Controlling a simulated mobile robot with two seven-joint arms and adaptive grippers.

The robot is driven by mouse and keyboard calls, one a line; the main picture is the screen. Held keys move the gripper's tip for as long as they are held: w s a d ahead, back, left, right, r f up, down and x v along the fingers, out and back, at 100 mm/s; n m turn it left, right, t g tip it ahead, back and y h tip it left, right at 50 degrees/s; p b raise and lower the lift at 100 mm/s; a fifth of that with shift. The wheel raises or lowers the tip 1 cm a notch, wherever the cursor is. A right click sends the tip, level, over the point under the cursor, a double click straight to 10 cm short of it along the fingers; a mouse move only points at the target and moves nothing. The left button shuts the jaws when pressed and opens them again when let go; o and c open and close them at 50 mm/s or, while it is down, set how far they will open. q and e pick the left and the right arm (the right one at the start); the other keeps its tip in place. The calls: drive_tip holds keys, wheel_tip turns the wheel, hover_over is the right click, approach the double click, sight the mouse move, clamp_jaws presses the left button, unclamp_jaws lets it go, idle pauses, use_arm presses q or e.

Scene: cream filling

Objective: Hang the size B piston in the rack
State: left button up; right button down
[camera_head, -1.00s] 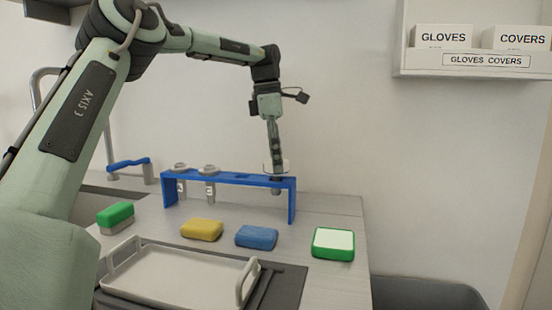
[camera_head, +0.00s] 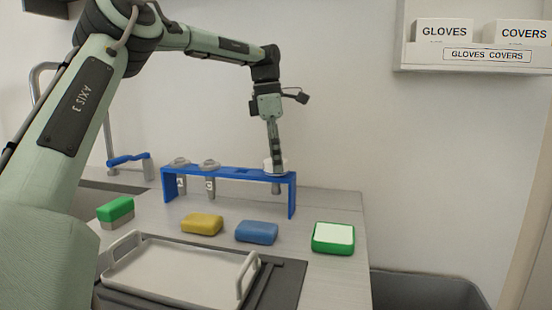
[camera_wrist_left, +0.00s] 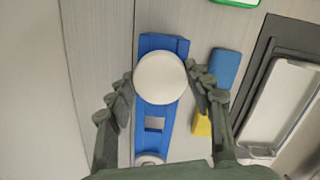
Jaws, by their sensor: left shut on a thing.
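The blue rack (camera_head: 226,178) stands on the counter. A piston (camera_head: 275,166) with a white round head is at its right end, its grey stem showing below the top bar. Its label is not readable. My left gripper (camera_head: 273,155) points down over it. In the left wrist view, the fingers (camera_wrist_left: 160,82) are shut on the sides of the white head (camera_wrist_left: 160,78). I cannot tell whether the head rests on the bar. Two other pistons, one at far left (camera_head: 181,178) and one marked C (camera_head: 209,180), hang in the rack. My right gripper is not in view.
A square opening (camera_wrist_left: 155,123) in the rack is empty. In front lie a yellow sponge (camera_head: 202,224), a blue sponge (camera_head: 257,232) and a green-and-white block (camera_head: 333,238). A green sponge (camera_head: 115,209) is at left. A white tray (camera_head: 180,290) stands in front.

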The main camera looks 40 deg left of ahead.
use_arm(q)
drive_tip(key=shift+f, duration=0.15)
drive_tip(key=o, duration=1.4)
drive_tip(key=shift+r+p, duration=0.7)
drive_tip(key=shift+r, duration=2.8)
drive_tip(key=shift+f, duration=0.15)
